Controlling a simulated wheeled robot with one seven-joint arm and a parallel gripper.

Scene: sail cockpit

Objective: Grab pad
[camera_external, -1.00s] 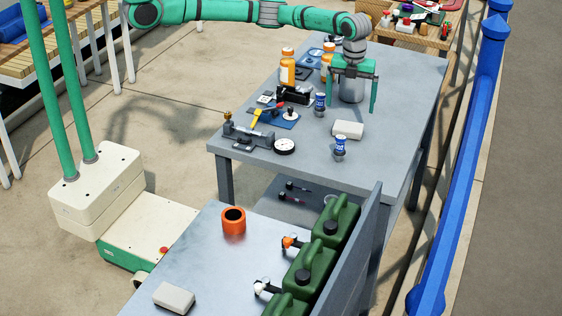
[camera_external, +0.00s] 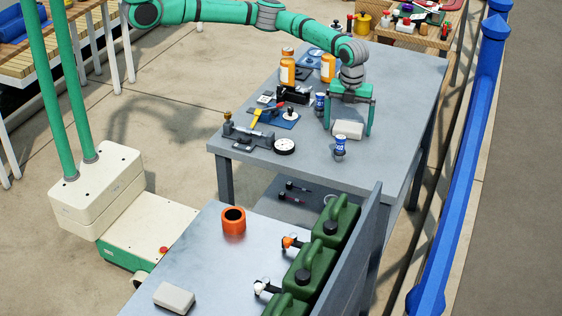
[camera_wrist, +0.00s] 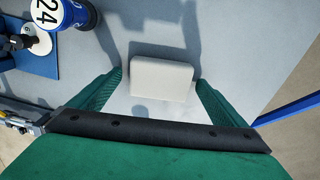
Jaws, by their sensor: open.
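A white, block-shaped pad (camera_external: 348,130) lies flat on the grey table, in its right-hand part. In the wrist view the pad (camera_wrist: 161,80) shows near the middle, a little beyond and between the two green fingers. My gripper (camera_external: 348,132) is open and points down over the pad, one finger on each side of it. It holds nothing. Whether the fingertips touch the pad or table cannot be told. A second white pad (camera_external: 174,298) lies on the nearer metal table at the bottom left.
Blue-and-white cans (camera_external: 340,147) and (camera_external: 320,103) stand close to the pad. A round gauge (camera_external: 284,146), a blue plate with tools (camera_external: 276,116) and orange bottles (camera_external: 287,68) stand to the left. Green jerrycans (camera_external: 309,268) line the nearer table. Clear tabletop lies right of the pad.

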